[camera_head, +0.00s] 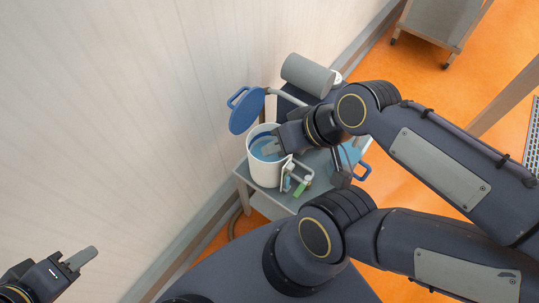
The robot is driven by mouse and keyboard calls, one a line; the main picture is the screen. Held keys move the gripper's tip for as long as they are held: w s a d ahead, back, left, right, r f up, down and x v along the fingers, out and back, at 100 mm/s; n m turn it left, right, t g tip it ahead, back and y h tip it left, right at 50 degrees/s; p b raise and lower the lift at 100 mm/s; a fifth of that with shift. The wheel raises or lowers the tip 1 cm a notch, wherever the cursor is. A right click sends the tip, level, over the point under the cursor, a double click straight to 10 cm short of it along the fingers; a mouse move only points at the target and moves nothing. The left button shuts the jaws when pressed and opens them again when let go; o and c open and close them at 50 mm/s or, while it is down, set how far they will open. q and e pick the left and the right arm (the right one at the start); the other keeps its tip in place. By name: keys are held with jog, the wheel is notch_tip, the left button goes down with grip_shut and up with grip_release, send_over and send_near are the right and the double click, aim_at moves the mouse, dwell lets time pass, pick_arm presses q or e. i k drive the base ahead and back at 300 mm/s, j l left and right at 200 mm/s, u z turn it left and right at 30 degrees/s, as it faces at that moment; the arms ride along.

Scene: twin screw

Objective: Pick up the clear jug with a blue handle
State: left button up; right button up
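The jug's blue handle (363,171) shows at the right edge of the small grey table. Beside it, a pale blue, see-through part (350,154) looks like the jug's body, mostly hidden behind my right arm. My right gripper (272,148) is to the left of this, at the mouth of a white bucket (264,172) with blue inside. Its fingers are small and partly hidden, so I cannot tell whether they are open or hold anything. My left gripper (80,259) is at the lower left, away from the table, and its finger gap is not clear.
A round blue lid (246,110) with a handle stands raised behind the bucket. A grey cylinder (308,75) is at the back of the table (273,206). Small green-marked fittings (300,187) sit right of the bucket. A pale wall (120,110) borders the left.

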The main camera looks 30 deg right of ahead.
aim_at(355, 154)
jog(key=z, duration=2.15)
